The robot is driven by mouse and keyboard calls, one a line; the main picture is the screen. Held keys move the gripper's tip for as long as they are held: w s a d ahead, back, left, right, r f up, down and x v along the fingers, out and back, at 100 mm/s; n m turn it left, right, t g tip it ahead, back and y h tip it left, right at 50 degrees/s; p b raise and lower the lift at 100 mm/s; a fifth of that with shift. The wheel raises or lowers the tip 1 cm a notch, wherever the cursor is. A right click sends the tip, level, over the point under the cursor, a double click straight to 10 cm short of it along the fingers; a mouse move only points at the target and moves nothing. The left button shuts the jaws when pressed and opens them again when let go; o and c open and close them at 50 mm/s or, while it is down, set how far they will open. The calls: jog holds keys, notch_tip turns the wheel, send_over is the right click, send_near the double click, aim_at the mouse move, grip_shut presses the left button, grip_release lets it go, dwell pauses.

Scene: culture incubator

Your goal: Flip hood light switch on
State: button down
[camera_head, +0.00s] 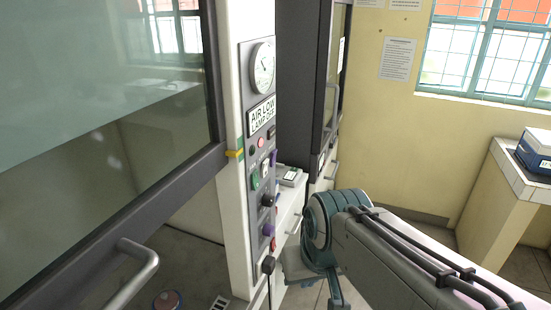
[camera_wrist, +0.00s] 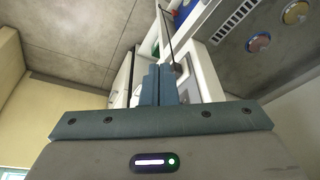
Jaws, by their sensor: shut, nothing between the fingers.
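The hood's control panel (camera_head: 259,150) is upright on the white post in the head view. It carries a round gauge, a label, a green switch (camera_head: 255,181), a white-and-dark switch (camera_head: 264,169), buttons and several dark knobs. I cannot read which switch is the light's, nor its position. My arm reaches in from the lower right, its teal joint right of the panel's lower part. My gripper's fingers are hidden in the head view. In the wrist view my gripper (camera_wrist: 159,85) has its blue-grey fingers together and empty, pointing toward white surfaces. No contact with the panel shows.
The hood's glass sash (camera_head: 110,80) with its handle (camera_head: 136,272) fills the left. Round dishes (camera_wrist: 258,43) and a vent grille (camera_wrist: 235,20) show in the wrist view. A second dark-framed cabinet (camera_head: 300,80) stands behind the panel. A tiled bench (camera_head: 503,160) is at right.

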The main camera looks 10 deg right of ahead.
jog(key=w+d+r+m+t+y+b, duration=0.1)
jog(key=w+d+r+m+y, duration=0.2)
jog(key=w+r, duration=0.4)
jog(key=w+d+r+m+t+y+b, duration=0.1)
jog(key=w+d+r+m+y+b, duration=0.1)
jog(key=w+d+r, duration=0.4)
notch_tip(320, 180, up, 6)
jog(key=w+m+y, duration=0.1)
jog(key=y, duration=0.1)
jog(key=shift+d+f+m+y+b, duration=0.15)
jog(key=shift+m+y+b, duration=0.15)
jog(key=shift+m+y, duration=0.1)
jog(key=p, duration=0.2)
send_near(267, 168)
jog(key=x, duration=0.5)
jog(key=shift+s+f, duration=0.2)
jog(key=shift+w+a, duration=0.2)
jog(key=shift+a, duration=0.05)
jog(key=shift+a+p, duration=0.1)
jog(key=shift+p, duration=0.2)
